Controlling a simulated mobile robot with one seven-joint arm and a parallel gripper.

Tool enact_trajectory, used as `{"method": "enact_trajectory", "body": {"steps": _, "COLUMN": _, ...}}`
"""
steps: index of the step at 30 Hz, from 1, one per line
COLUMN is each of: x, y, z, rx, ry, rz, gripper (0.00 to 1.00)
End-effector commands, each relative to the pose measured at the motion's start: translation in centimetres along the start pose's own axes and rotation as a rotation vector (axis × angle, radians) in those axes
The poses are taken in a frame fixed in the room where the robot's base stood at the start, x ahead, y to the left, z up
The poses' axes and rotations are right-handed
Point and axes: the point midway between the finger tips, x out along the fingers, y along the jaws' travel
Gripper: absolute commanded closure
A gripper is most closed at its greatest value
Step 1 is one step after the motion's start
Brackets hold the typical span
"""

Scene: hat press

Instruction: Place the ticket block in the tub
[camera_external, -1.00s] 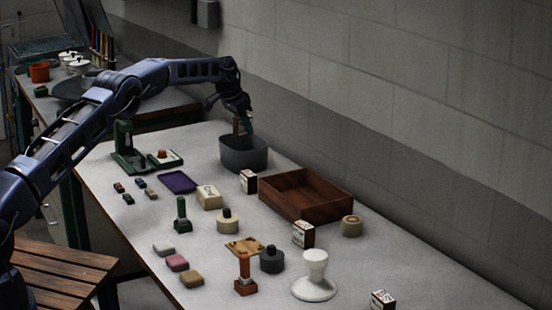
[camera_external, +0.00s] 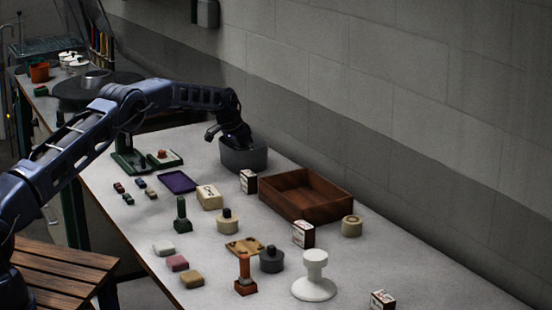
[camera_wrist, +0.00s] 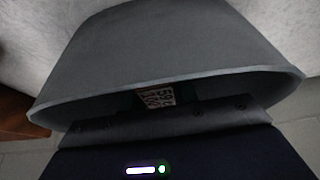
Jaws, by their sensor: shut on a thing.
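The grey tub (camera_external: 243,157) stands upright on the table near the wall, at the far end. My gripper (camera_external: 238,138) reaches down into its opening from above, and its fingertips are hidden behind the tub's wall. In the wrist view, the tub's wall and pale rim (camera_wrist: 165,88) fill much of the picture. Just inside the rim shows the ticket block (camera_wrist: 156,97), with a pale face bearing printed characters. My gripper is shut on it, inside the tub's mouth. Most of the block is hidden, and I cannot tell whether it touches the tub's floor.
A brown wooden tray (camera_external: 310,195) lies right of the tub, with a small printed box (camera_external: 248,182) between them. A green press (camera_external: 135,158) and a purple tray (camera_external: 178,182) are to the left. Several stamps and small blocks stand nearer. The wall is close behind the tub.

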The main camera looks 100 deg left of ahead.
Motion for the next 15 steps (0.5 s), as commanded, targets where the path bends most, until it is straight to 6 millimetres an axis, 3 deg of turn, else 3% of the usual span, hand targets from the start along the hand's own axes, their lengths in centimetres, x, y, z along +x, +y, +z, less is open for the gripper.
{"method": "enact_trajectory", "body": {"steps": 7, "x": 0.25, "y": -0.01, "z": 0.11, "rx": 0.0, "ry": 0.0, "rz": 0.0, "gripper": 0.94}}
{"method": "enact_trajectory", "body": {"steps": 8, "x": 0.21, "y": 0.0, "z": 0.08, "rx": 0.0, "ry": 0.0, "rz": 0.0, "gripper": 0.65}}
{"method": "enact_trajectory", "body": {"steps": 10, "x": 0.19, "y": -0.01, "z": 0.08, "rx": 0.0, "ry": 0.0, "rz": 0.0, "gripper": 0.52}}
{"method": "enact_trajectory", "body": {"steps": 15, "x": 0.19, "y": -0.01, "z": 0.08, "rx": 0.0, "ry": 0.0, "rz": 0.0, "gripper": 0.49}}
